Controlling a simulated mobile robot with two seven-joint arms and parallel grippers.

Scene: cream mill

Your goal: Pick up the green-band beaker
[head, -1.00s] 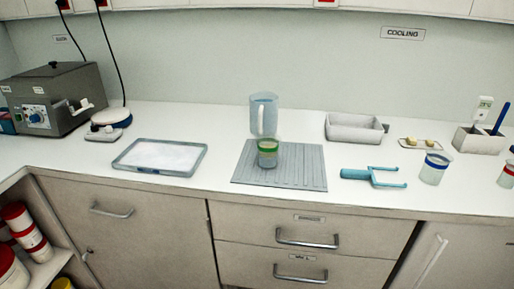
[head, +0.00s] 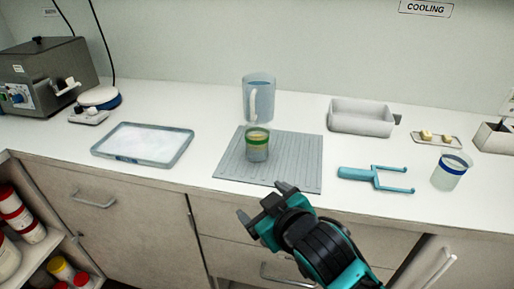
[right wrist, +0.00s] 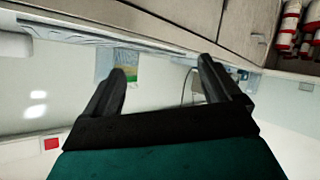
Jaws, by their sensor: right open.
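The green-band beaker (head: 257,146) stands upright on the grey ribbed mat (head: 290,173) in the middle of the counter in the head view. It is clear, with a green band near its rim and something in its lower part. My right gripper (head: 263,201) is open and empty, in front of the mat near the counter's front edge. It is apart from the beaker. In the right wrist view the open fingers (right wrist: 161,82) show, with a blurred green and yellowish patch beyond the left finger, probably the beaker. My left gripper is not in view.
A clear jug (head: 259,98) stands just behind the beaker. A tray of white material (head: 186,150) lies to the left. A blue two-pronged tool (head: 356,174), a blue-band beaker (head: 450,172) and a grey bin (head: 361,121) are to the right.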

